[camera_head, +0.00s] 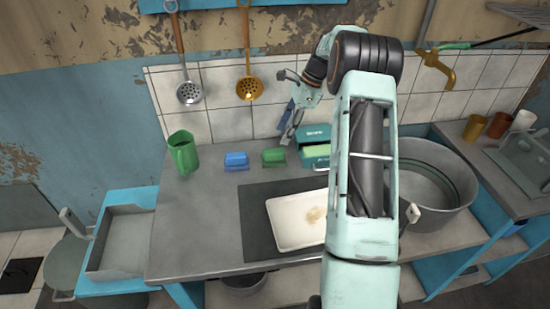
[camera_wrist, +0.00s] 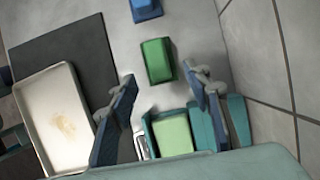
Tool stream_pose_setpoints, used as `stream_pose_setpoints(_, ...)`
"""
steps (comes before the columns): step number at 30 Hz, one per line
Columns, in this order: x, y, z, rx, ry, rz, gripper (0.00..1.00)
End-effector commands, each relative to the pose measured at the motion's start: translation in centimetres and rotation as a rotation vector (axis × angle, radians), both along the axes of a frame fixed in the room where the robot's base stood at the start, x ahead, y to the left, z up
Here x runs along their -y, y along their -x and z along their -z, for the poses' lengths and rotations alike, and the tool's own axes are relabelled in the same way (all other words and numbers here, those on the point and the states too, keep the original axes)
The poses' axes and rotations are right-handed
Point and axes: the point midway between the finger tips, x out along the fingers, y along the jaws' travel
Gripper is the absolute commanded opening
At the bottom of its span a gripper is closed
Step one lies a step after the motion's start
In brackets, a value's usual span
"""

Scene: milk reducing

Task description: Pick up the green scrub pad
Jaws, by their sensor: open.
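A green scrub pad (camera_head: 274,157), a small block, lies on the grey counter to the right of a similar blue pad (camera_head: 236,161). In the wrist view the green pad (camera_wrist: 157,61) lies just beyond and between my fingertips, with nothing seen gripping it. My gripper (camera_head: 289,119) hangs above the back of the counter, pointing down. In the wrist view my gripper (camera_wrist: 161,76) has its two blue fingers wide apart and empty. A teal box (camera_head: 314,136) holding a light green block (camera_wrist: 172,134) stands right of the pad, close below my fingers in the wrist view.
A white tray (camera_head: 284,227) lies on a dark mat (camera_head: 256,248) in front of the pads. A green jug (camera_head: 183,152) stands at the left. A large metal pot (camera_head: 440,215) stands right of my arm. The tiled wall with hanging ladles (camera_head: 249,88) is close behind.

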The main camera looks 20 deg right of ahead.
Motion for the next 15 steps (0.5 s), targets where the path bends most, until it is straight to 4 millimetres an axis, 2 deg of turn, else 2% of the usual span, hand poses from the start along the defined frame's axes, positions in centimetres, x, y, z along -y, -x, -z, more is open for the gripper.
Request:
stream_pose_setpoints(3, -0.9, -0.1, 2.0, -0.004, -0.001, -0.004, 0.45)
stream_pose_setpoints(11, -1.8, -0.2, 4.0, -0.002, 0.003, -0.005, 0.45)
stream_pose_setpoints(15, -2.8, -0.1, 5.8, -0.004, 0.002, -0.006, 0.45)
